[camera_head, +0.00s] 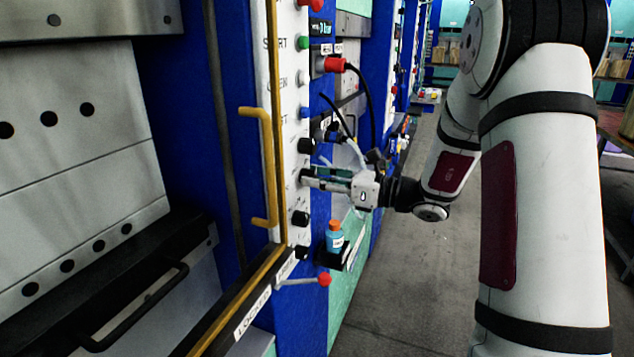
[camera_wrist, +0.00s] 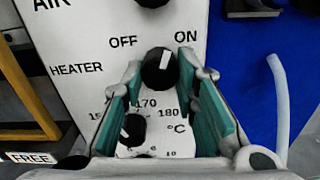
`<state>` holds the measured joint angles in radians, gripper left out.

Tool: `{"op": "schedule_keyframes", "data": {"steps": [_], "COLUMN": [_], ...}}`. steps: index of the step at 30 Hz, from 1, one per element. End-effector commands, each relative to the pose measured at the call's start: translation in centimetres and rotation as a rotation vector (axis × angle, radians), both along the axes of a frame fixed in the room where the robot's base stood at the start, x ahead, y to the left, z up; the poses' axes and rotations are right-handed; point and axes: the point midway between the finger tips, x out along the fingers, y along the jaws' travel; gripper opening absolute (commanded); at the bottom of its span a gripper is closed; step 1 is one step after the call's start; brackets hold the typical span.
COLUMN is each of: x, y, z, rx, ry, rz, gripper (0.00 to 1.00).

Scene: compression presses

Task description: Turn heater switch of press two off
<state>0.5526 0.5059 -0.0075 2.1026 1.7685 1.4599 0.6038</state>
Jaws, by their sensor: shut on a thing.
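The heater switch (camera_wrist: 158,70) is a black round knob on a white panel, with HEATER printed to its left, OFF at its upper left and ON at its upper right. Its white mark points up and leans a little toward ON. My gripper (camera_wrist: 160,62) has its green-padded fingers on both sides of this knob and is shut on it. In the head view, my gripper (camera_head: 308,178) reaches the white control strip from the right and hides the knob there. No press number is readable.
A temperature dial (camera_wrist: 132,130) sits just below the switch, between my fingers. A yellow handle (camera_head: 259,165) stands left of the strip. A blue bottle (camera_head: 335,240) and a red-tipped lever (camera_head: 323,280) are below. Cables hang above my gripper. The floor (camera_head: 400,270) at right is clear.

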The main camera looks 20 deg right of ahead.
Motion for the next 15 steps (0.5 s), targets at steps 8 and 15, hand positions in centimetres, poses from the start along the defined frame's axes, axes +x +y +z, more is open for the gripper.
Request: {"op": "schedule_keyframes", "data": {"steps": [8, 15], "x": [0.18, 0.23], "y": [-0.06, -0.06], "z": [-0.24, -0.28], "rx": [-0.18, -0.339], "ry": [-0.18, -0.339], "rz": [0.0, 0.0], "gripper": [0.0, 0.0]}}
